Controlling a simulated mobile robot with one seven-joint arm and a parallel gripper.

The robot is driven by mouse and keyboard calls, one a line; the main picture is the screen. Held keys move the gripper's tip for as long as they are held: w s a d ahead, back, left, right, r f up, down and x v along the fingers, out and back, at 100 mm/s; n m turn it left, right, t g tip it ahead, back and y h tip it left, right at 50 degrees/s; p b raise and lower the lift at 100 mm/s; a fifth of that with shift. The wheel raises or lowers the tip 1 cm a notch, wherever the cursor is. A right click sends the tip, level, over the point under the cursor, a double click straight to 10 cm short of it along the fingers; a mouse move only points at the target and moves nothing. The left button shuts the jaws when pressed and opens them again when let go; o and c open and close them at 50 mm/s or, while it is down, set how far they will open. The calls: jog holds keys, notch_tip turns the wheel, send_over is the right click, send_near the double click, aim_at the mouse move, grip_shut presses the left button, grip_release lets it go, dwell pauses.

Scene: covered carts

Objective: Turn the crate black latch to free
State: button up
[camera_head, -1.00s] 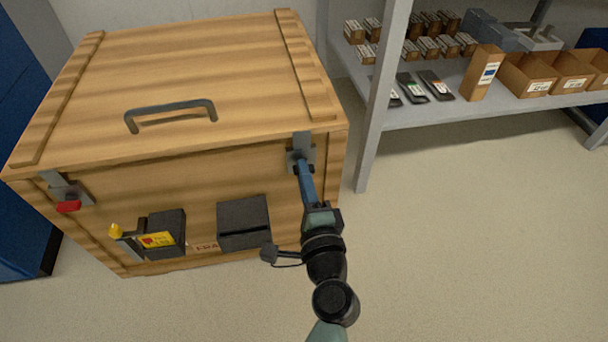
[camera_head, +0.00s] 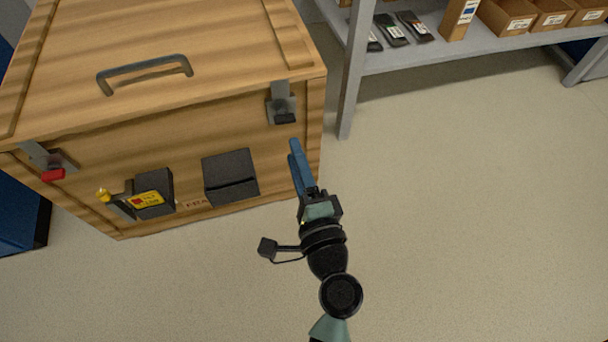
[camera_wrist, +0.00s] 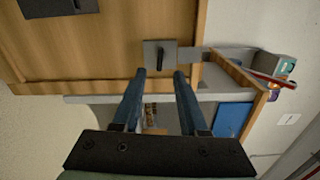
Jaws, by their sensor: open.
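The wooden crate (camera_head: 150,127) stands at the left with its lid down. The black latch (camera_head: 285,117) is at the front's upper right corner, a small dark tab on a grey metal plate. In the wrist view the black latch (camera_wrist: 160,57) shows as a dark piece on its grey plate, just beyond the fingertips. My gripper (camera_head: 295,148) has blue fingers and is below and in front of the latch, apart from it. In the wrist view my gripper (camera_wrist: 160,74) is open, with nothing between its fingers.
A red latch (camera_head: 53,175) is at the crate's left corner. A yellow-knobbed device (camera_head: 140,199) and a dark box (camera_head: 230,177) are on the front. A grey handle (camera_head: 145,73) is on the lid. A grey shelf (camera_head: 460,50) stands behind right. Floor at right is clear.

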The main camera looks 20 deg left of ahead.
jog(key=shift+p+v, duration=0.45)
jog(key=shift+v, duration=2.2)
